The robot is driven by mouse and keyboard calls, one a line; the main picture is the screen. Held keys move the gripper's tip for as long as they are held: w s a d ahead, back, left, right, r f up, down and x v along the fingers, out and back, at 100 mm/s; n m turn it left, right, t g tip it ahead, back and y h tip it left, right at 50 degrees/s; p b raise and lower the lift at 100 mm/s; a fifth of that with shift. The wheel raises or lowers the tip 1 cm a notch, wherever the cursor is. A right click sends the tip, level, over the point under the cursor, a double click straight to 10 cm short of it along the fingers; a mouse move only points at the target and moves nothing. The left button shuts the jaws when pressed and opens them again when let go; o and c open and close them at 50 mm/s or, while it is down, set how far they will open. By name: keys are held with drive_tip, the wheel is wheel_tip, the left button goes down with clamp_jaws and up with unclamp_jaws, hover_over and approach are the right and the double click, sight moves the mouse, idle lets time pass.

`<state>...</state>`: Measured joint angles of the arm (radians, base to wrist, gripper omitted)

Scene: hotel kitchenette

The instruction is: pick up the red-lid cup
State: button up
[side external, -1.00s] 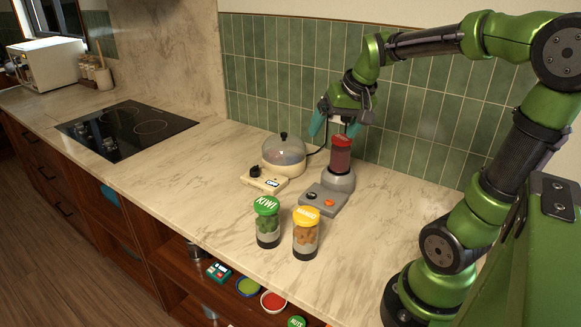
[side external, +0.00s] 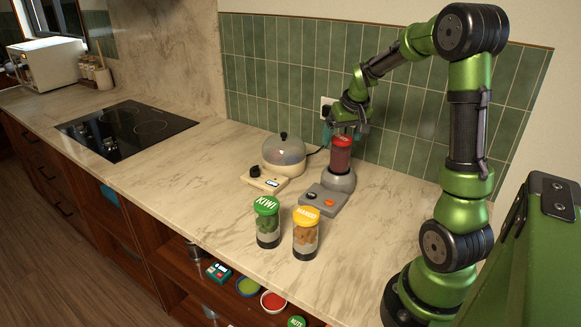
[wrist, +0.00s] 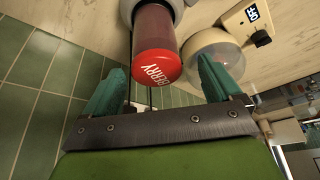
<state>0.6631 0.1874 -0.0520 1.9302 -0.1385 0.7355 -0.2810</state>
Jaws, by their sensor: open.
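The red-lid cup (side external: 340,155) stands upright on a grey blender base (side external: 337,183) near the tiled wall. In the wrist view its red lid (wrist: 156,66) reads "BERRY" and its body is dark red. My gripper (side external: 344,130) is just above and behind the cup, its teal fingers pointing down. In the wrist view the open fingers (wrist: 160,85) lie on either side of the lid's near edge, with a gap on both sides. Nothing is held.
A green-lid KIWI cup (side external: 267,222) and a yellow-lid MANGO cup (side external: 306,233) stand in front of the blender base. A domed cooker (side external: 283,155) is to its left. The counter between cooker and cooktop (side external: 128,128) is clear.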

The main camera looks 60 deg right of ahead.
sight(340, 157)
drive_tip(key=shift+x, duration=2.8)
drive_tip(key=shift+s+d, duration=0.15)
drive_tip(key=c, duration=1.4)
drive_tip(key=shift+c, duration=0.2)
drive_tip(key=shift+r, duration=0.15)
